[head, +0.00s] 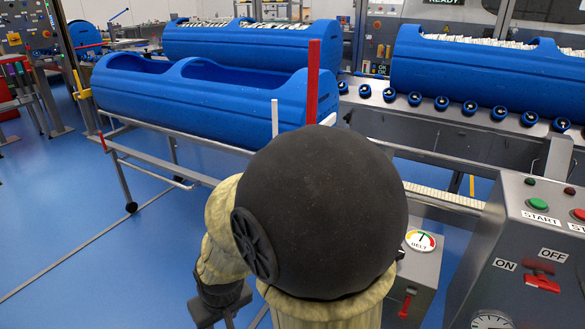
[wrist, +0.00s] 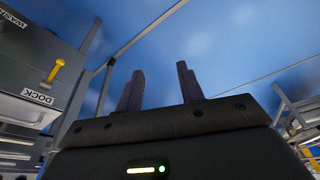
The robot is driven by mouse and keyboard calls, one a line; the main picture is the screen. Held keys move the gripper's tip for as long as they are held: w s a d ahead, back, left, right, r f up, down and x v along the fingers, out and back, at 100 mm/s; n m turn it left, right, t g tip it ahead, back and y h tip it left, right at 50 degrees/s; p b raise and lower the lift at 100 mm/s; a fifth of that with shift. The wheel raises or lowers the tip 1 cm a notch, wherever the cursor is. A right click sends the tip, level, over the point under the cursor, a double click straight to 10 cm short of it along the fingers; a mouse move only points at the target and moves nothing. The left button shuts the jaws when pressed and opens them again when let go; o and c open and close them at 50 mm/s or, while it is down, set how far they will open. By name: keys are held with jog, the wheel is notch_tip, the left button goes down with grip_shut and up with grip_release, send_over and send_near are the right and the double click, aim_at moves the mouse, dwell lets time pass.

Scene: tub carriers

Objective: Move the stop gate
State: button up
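A tall red upright bar (head: 312,82), which looks like the stop gate, stands at the near right end of a blue tub on a rail carrier. A thin white post (head: 275,118) stands just left of it. My gripper (wrist: 160,78) shows in the wrist view with its two dark fingers apart and nothing between them. In the head view my large dark arm joint fills the middle and hides the foot of the red bar. My gripper is low at the left of that joint, mostly hidden, and well apart from the bar.
The near blue tub (head: 190,100) rests on the carrier's metal rails (head: 150,157). More blue tubs stand behind, one on a roller conveyor (head: 440,125). A control box (head: 530,250) is at the right. The wrist view shows a DOCK panel (wrist: 40,97) with a yellow handle (wrist: 55,70). Blue floor is clear at the left.

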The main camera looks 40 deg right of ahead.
jog(key=w+d+f+m+t+h+b, duration=0.15)
jog(key=w+d+m+t+h, duration=0.6)
jog(key=w, duration=0.75)
jog(key=s+d+r+m+h+b, duration=0.1)
jog(key=s+d+r+m+h, duration=0.1)
jog(key=d+r+h, duration=0.6)
jog(key=s+d+h, duration=0.1)
jog(key=d+h, duration=0.3)
jog(key=shift+s+d+r+b, duration=0.15)
jog(key=shift+s+r+b, duration=0.05)
jog(key=shift+r+b, duration=0.15)
jog(key=shift+m+g+h, duration=0.25)
jog(key=b+x, duration=0.2)
jog(key=x, duration=1.5)
jog(key=shift+w+d, duration=0.2)
